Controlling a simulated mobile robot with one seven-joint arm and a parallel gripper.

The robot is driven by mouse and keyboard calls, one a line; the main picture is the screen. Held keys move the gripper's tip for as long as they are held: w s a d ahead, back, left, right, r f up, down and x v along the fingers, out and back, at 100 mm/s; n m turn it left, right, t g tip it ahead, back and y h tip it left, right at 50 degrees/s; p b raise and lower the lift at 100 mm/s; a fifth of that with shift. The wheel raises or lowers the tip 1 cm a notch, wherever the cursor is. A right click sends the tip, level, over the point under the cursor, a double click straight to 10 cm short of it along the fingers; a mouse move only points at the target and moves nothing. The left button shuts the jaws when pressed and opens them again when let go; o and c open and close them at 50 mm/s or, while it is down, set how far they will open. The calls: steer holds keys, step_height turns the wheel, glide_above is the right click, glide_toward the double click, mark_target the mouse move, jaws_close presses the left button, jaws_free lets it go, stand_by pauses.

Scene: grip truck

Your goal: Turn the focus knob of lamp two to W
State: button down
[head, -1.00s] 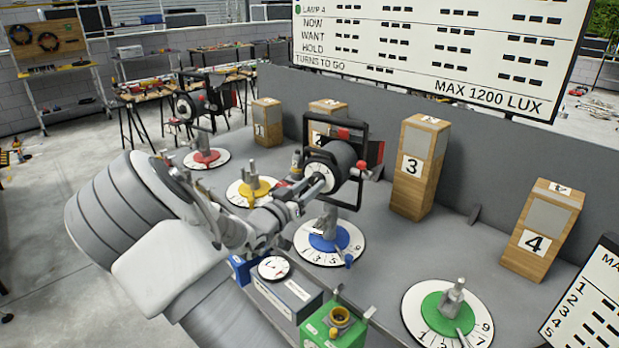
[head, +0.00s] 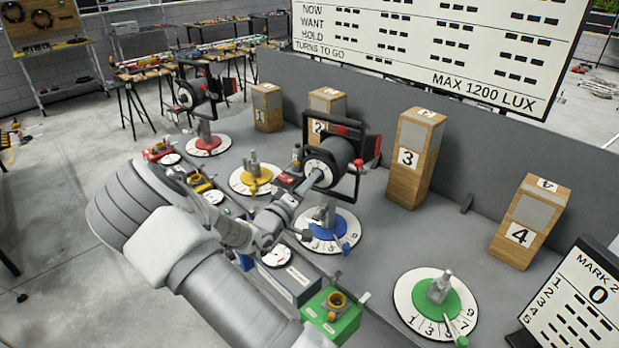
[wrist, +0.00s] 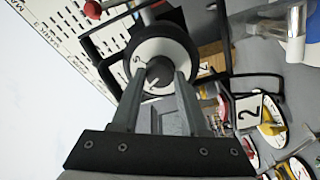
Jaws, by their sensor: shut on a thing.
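A black lamp (head: 345,152) stands over the blue numbered disc (head: 325,228). Its rear carries a white dial with a dark knob in the middle; I cannot read a lamp number on it. My gripper (head: 316,176) reaches this dial from the left. In the wrist view the fingers of my gripper (wrist: 157,84) are shut on the dark focus knob (wrist: 158,72), one on each side. The white dial (wrist: 148,50) shows around it, with a mark at its upper left. The fingers hide part of the dial's lower side, and I cannot read a W.
Another black lamp (head: 198,95) stands on the red disc at left. A yellow disc (head: 250,180) and a green disc (head: 437,300) carry empty posts. Numbered wooden blocks, such as block 3 (head: 412,160), stand behind. A green box (head: 330,312) sits near the front edge.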

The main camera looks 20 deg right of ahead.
steer(key=shift+s+n+p, duration=0.1)
steer(key=shift+n+p, duration=0.55)
steer(key=shift+n, duration=1.35)
steer(key=shift+c, duration=2)
jaws_free()
steer(key=shift+a, duration=0.1)
steer(key=r+b+v, duration=0.1)
steer(key=b+v, duration=0.1)
steer(key=v, duration=1.5)
steer(key=shift+s+f, duration=0.25)
steer(key=shift+f, duration=0.2)
